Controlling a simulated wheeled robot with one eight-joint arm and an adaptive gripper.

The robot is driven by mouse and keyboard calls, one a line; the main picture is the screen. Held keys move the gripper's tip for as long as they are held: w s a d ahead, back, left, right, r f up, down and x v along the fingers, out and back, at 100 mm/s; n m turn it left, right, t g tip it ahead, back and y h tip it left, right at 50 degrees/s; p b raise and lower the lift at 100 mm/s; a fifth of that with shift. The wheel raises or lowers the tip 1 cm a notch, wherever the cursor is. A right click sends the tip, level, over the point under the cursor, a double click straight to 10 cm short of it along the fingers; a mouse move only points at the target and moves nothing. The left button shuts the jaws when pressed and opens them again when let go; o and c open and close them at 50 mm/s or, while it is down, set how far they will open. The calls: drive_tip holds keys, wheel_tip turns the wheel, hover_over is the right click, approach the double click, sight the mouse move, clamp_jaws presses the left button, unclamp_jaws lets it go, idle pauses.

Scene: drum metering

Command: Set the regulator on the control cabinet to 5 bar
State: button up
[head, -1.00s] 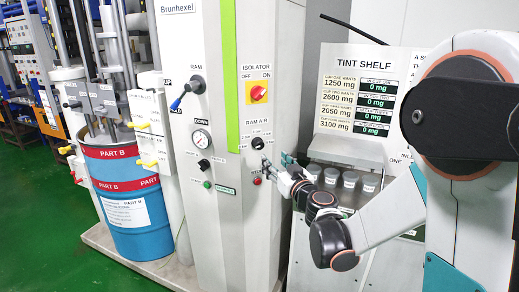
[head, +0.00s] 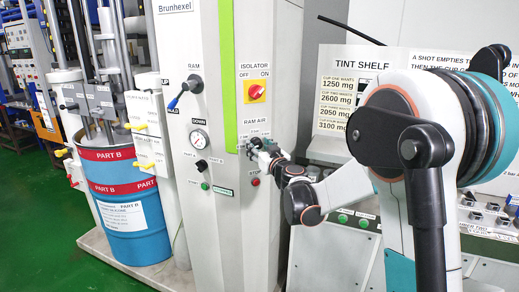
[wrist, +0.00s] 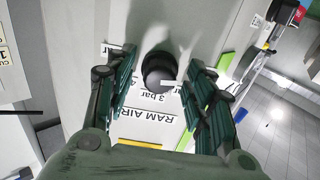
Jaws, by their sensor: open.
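The control cabinet (head: 222,215) is a tall grey body with a green stripe. A small white mark lies at the knob's edge, near the "3 bar" lettering. My gripper (head: 258,148) is at the RAM AIR spot and hides most of the knob in the head view. In the wrist view my gripper (wrist: 162,73) is open, with one dark green finger on each side of the knob. I cannot tell whether either finger touches it.
On the cabinet are a red and yellow isolator switch (head: 255,92), a blue-handled ram lever (head: 186,90), a pressure gauge (head: 199,139) and a red stop button (head: 255,182). A blue Part B drum (head: 130,215) stands left. The tint shelf (head: 345,75) is right, behind my arm.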

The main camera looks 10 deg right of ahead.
drive_tip(key=c, duration=1.1)
drive_tip(key=shift+o, duration=0.2)
